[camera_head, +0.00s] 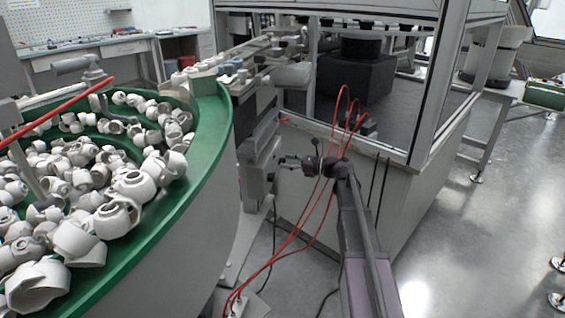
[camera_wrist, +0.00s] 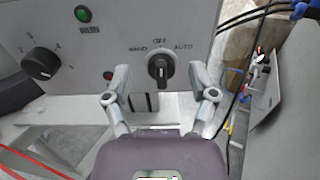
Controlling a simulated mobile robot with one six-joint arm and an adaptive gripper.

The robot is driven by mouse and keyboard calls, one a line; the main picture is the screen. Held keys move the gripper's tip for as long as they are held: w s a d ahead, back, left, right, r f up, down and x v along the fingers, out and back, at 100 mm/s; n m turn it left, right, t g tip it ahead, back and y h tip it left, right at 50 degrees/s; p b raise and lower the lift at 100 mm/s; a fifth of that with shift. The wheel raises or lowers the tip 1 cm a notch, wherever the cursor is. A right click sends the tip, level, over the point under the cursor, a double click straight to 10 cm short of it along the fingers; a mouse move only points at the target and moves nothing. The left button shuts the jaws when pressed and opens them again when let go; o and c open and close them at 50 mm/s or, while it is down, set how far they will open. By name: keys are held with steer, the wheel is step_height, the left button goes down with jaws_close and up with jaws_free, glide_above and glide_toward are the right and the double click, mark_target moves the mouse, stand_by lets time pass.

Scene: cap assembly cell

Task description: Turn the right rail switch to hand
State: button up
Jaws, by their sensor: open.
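In the wrist view, the right rail switch (camera_wrist: 160,68) is a black rotary knob on a grey panel (camera_wrist: 135,28). HAND is printed to its left, OFF above it and AUTO to its right. The knob's grip stands upright, in line with OFF. My gripper (camera_wrist: 159,78) is open, with one fingertip to the left of the knob and one to the right. A gap shows between each fingertip and the knob. In the head view my gripper (camera_head: 283,161) is at the grey control box (camera_head: 256,170) beside the green-rimmed bowl; the knob cannot be made out there.
A black numbered dial (camera_wrist: 40,62), a green lamp (camera_wrist: 82,14) and a small red lamp (camera_wrist: 108,75) are left of the switch. Black cables (camera_wrist: 255,16) run at the right. In the head view, a bowl (camera_head: 222,118) of white caps is left and a glazed cell (camera_head: 420,100) right.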

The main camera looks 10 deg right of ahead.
steer(key=shift+w+a, duration=0.1)
steer(key=shift+a, duration=0.2)
jaws_close()
steer(key=shift+a, duration=0.35)
steer(key=shift+d, duration=0.1)
steer(key=shift+d+f, duration=0.1)
steer(key=shift+d, duration=0.05)
